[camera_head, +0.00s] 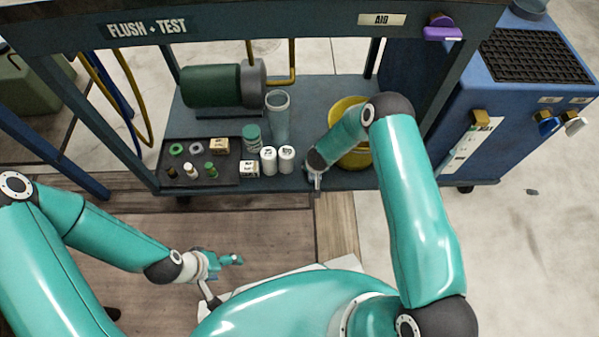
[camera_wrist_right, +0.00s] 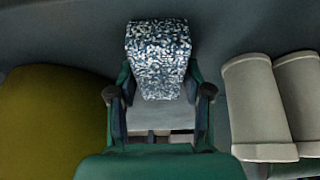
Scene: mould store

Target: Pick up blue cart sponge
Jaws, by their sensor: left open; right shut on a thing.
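The blue cart sponge (camera_wrist_right: 158,55), speckled blue and white, sits between the fingers of my right gripper (camera_wrist_right: 160,96) in the right wrist view. The fingers are shut on its sides. In the head view my right gripper (camera_head: 316,180) is at the front edge of the cart shelf, between the white bottles and the yellow bucket; I cannot make out the sponge there. I cannot tell whether the sponge still touches the shelf. My left gripper (camera_head: 230,260) is open and empty, low in front of the cart and well away from the sponge.
The yellow bucket (camera_head: 355,158) stands right beside my right arm; white bottles (camera_head: 286,159) stand just left of the gripper. A clear cup (camera_head: 278,115), a dark tray (camera_head: 228,172) of small parts and a green motor (camera_head: 210,86) share the shelf. A cart beam crosses above.

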